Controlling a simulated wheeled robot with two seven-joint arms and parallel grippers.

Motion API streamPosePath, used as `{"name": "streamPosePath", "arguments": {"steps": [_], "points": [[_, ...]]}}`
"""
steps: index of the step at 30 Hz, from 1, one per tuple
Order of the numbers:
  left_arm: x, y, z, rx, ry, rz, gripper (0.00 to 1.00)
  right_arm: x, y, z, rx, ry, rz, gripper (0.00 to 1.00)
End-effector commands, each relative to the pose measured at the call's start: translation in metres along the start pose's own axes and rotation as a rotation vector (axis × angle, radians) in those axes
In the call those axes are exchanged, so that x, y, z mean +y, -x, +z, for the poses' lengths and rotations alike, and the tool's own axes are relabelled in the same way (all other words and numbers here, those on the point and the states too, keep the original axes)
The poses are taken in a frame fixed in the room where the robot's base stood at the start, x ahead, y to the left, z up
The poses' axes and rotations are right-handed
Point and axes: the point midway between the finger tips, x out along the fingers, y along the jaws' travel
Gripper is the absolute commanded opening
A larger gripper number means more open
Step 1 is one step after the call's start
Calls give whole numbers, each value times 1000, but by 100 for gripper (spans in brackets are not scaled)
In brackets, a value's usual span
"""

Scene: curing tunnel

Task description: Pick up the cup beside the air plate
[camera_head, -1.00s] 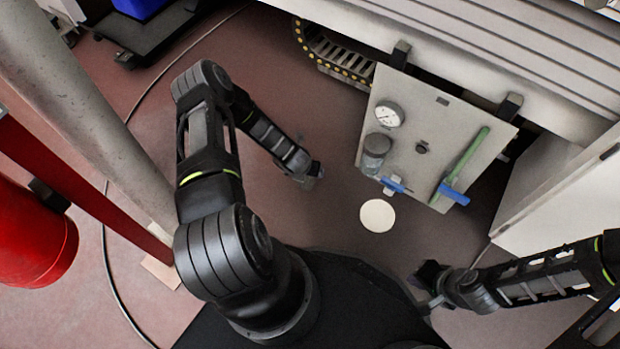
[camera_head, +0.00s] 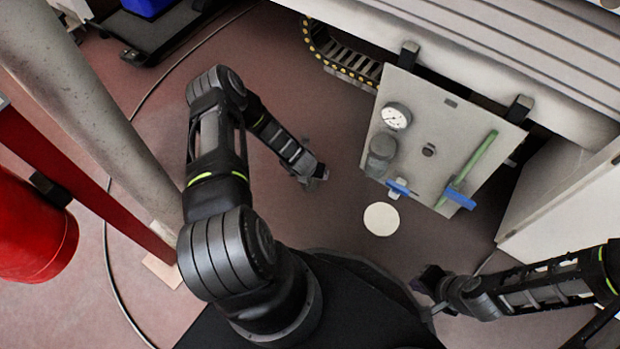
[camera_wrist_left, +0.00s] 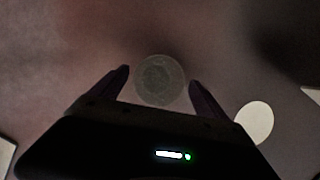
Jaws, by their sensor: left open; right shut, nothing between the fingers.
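The air plate (camera_head: 445,135) is a pale grey panel with a round gauge, a grey canister and blue handles, at right of centre in the head view. In the left wrist view a round, dim grey thing (camera_wrist_left: 160,80) shows between my open fingertips. It looks like a cup seen end-on, but the picture is dark and I cannot tell if the fingers touch it. In the head view my left gripper (camera_head: 315,175) is left of the plate, over the floor, and hides most of what is under it. My right gripper (camera_head: 430,283) is shut and empty, below the plate.
A flat cream disc (camera_head: 381,219) lies below the plate; it also shows in the left wrist view (camera_wrist_left: 254,122). A white machine (camera_head: 500,55) stands behind the plate. A grey column (camera_head: 95,105) and a red cylinder (camera_head: 35,235) stand at left. The reddish floor between is mostly clear.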

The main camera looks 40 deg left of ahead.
Motion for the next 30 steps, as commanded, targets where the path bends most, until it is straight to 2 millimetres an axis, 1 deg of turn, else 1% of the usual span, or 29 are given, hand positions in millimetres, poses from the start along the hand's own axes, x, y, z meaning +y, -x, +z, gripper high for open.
{"name": "streamPosePath", "arguments": {"steps": [1, 6, 10, 29, 30], "points": [[0, -8, -2, 1, -1, -1, 86, 2, -7, 0, 1, 0, 0, 0], [2, -35, -1, 0, -3, -1, 86, 8, -25, -1, 9, -1, 0, 0], [2, -48, -1, 0, -2, -1, 86, 9, -30, -2, 13, -2, 0, 0], [2, -48, 1, 0, -1, 0, 86, 9, -29, -3, 15, -2, 0, 0], [2, -48, 1, 0, -1, -1, 84, 9, -29, -3, 15, -2, 0, 0]]}}
